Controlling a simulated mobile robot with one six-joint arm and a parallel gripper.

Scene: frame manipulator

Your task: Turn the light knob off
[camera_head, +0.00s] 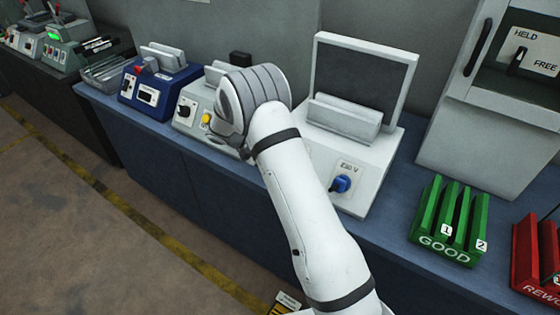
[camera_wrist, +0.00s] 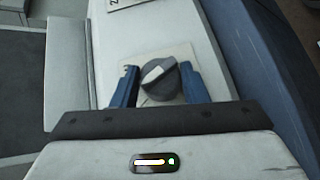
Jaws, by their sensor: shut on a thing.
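The dark grey round knob (camera_wrist: 160,88) has a pale raised grip that slants across its face. It sits on a cream label plate on a pale panel. My gripper (camera_wrist: 158,70) has one blue finger on each side of the knob and is shut on it. In the head view my white arm hides both the knob and the gripper. The panel appears to belong to the white device (camera_head: 320,149) with an upright dark screen. A blue knob (camera_head: 340,184) on its front right, under a "V" label, stands apart from my gripper.
A grey box (camera_head: 188,127) with a black knob and yellow button stands left of my arm, beside a blue box (camera_head: 152,112). Green "GOOD" (camera_head: 440,246) and red (camera_head: 523,270) racks stand right. A tall pale cabinet (camera_head: 490,140) stands behind them. The blue bench (camera_head: 170,160) has a bare front edge.

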